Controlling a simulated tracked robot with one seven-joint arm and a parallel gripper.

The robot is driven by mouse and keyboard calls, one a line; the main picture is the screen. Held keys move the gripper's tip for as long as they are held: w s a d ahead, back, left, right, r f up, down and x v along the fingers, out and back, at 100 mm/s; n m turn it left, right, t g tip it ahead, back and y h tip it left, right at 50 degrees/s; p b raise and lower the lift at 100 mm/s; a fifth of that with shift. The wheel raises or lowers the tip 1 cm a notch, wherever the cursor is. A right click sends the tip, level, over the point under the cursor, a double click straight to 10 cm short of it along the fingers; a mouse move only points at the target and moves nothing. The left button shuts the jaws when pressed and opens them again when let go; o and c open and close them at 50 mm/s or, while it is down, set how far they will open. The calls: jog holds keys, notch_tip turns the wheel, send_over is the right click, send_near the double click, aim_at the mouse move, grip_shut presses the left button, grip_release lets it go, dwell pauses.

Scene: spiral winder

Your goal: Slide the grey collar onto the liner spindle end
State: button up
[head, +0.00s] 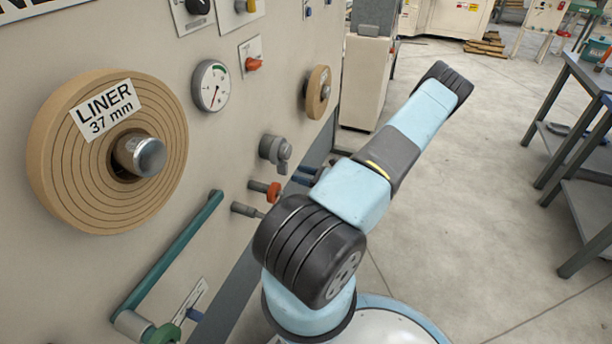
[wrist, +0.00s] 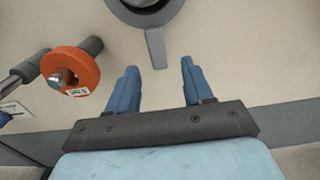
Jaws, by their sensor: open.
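The grey collar (head: 275,149) is a round grey piece with a flat tab hanging down, mounted on the machine panel. In the wrist view the collar's tab (wrist: 155,47) shows at the top, with its ring cut off by the frame edge. My gripper (wrist: 159,66) is open and empty, its blue fingers spread to either side of the tab's line, just below it. In the head view my arm mostly hides the gripper. The liner spindle end (head: 147,156) is a shiny metal stub protruding from the tan liner roll (head: 60,150), left of the collar.
An orange ring (wrist: 72,72) on a peg sits left of my gripper. A green bar (head: 175,255) stands out from the panel below the roll. A gauge (head: 210,86) and a small tan roll (head: 317,91) are above. A grey bench (head: 570,150) stands far right; floor between is clear.

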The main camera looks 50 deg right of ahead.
aim_at(287, 171)
jog(key=shift+x, duration=3.55)
grip_shut()
jog(key=c, duration=0.6)
grip_release()
jog(key=shift+s+a, duration=0.1)
grip_shut()
jog(key=shift+a, duration=0.15)
